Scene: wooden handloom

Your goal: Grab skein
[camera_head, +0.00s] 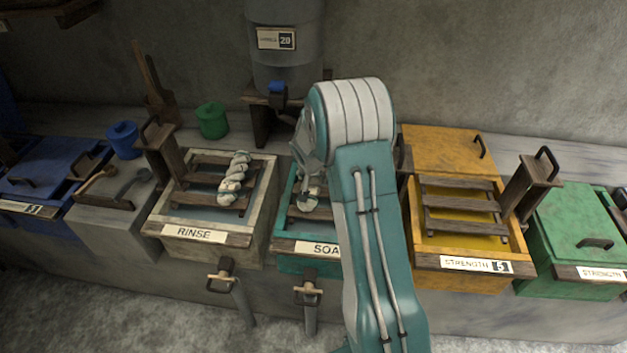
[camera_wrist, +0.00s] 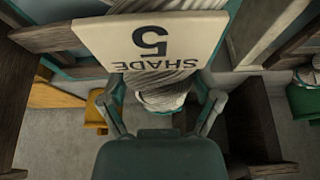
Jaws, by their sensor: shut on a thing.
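A pale twisted skein (camera_wrist: 162,92) sits between the two fingers of my gripper (camera_wrist: 160,108) in the wrist view, one finger on each side, and the gripper is shut on it. A cream tag (camera_wrist: 150,40) reading "SHADE 5", upside down in this view, covers the skein's upper part. In the head view, part of a pale skein (camera_head: 306,198) shows at the teal tank marked "SOA…" (camera_head: 308,248); my arm hides much of that tank. Another pale twisted skein (camera_head: 233,180) lies across the wooden slats of the rinse tank (camera_head: 195,234).
A yellow tank labelled "STRENGTH 5" (camera_head: 475,265) and a green lidded tank (camera_head: 572,225) stand to the right. A blue tank (camera_head: 40,180) stands at far left. A grey barrel (camera_head: 287,60) stands behind. Taps (camera_head: 222,275) stick out at the front.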

